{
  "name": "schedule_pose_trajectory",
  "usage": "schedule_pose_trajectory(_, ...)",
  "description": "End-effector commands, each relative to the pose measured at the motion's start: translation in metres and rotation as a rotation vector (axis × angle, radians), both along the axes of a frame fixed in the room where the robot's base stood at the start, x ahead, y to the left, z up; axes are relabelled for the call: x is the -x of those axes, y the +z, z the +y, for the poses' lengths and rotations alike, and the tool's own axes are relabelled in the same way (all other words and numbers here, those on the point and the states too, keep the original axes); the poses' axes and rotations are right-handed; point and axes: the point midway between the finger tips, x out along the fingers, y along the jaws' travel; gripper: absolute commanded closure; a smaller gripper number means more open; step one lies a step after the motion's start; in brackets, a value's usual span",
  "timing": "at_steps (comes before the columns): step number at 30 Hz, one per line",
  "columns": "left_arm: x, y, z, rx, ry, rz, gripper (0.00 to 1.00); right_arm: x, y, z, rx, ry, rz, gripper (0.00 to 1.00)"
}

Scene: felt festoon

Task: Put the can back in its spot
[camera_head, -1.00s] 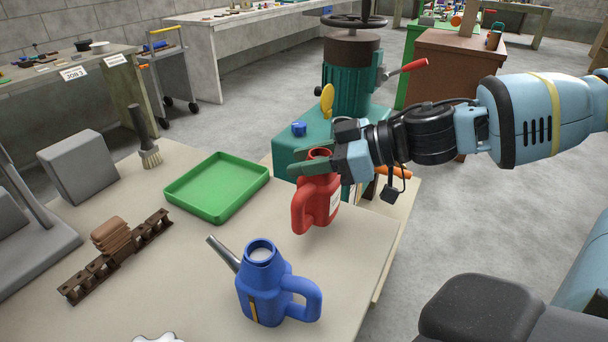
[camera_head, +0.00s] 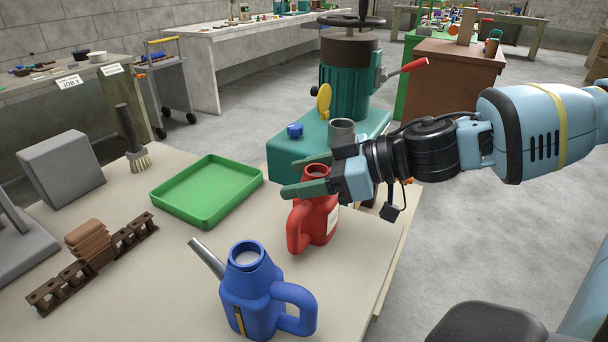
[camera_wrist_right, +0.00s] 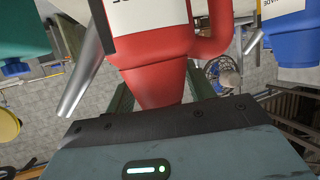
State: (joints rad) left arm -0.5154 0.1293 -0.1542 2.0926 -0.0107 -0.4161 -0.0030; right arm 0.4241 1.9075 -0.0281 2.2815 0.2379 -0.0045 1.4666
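A red can (camera_head: 313,222) with a white label and a side handle stands upright on the pale table near its right edge. My right gripper (camera_head: 290,178) has its fingers spread, one on each side of the can's neck. In the right wrist view the neck of the red can (camera_wrist_right: 155,85) shows between the two fingers. A blue can (camera_head: 252,298) with a grey spout stands apart on the table, nearer to me; part of it also shows in the right wrist view (camera_wrist_right: 292,45). My left gripper is out of view. No marked spot can be made out.
A green tray (camera_head: 160,205) lies left of the red can. A brown rack (camera_head: 75,287), a brush (camera_head: 130,135) and a grey block (camera_head: 62,170) are further left. A teal machine (camera_head: 345,90) stands just behind. Bare table lies between tray and blue can.

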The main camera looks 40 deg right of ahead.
Motion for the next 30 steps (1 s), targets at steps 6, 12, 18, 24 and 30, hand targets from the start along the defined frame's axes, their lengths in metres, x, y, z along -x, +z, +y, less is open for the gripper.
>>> schedule_pose_trajectory(6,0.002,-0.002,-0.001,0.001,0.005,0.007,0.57,0.000,0.000,0.000,0.000,0.000,0.000,0.46)
schedule_pose_trajectory(12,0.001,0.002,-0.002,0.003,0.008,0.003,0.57,0.001,0.006,-0.001,0.000,-0.001,-0.002,0.46)
schedule_pose_trajectory(18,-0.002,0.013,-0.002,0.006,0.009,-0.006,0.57,0.010,0.013,-0.010,0.001,-0.003,-0.004,0.46)
schedule_pose_trajectory(24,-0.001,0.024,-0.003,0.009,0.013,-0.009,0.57,0.022,0.019,-0.018,-0.001,0.000,-0.004,0.46)
schedule_pose_trajectory(30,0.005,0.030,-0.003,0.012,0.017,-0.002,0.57,0.032,0.023,-0.028,0.003,0.001,-0.004,0.46)
